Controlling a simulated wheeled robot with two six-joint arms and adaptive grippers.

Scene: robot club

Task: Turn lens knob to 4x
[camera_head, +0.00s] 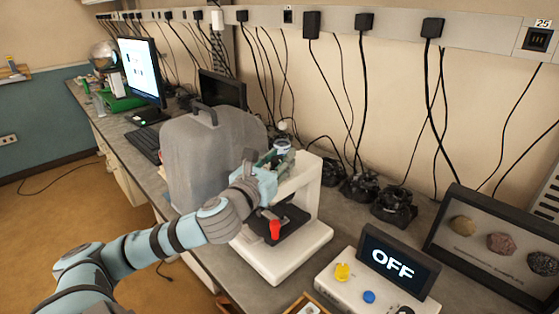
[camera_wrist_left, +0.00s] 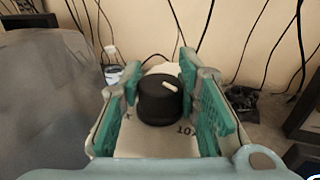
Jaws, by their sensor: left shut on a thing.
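The white microscope (camera_head: 312,192) stands on the bench, with a black stage and a red part (camera_head: 275,229) low at its front. A "10x" label shows below right of the knob; another label at lower left is mostly hidden. My right gripper is not in view.
A grey covered case (camera_head: 203,155) stands close behind and left of the microscope. A control box with an "OFF" display (camera_head: 388,264), a yellow knob (camera_head: 343,271) and a blue button (camera_head: 369,297) is at front right. A screen picturing stones (camera_head: 487,244) stands further right.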

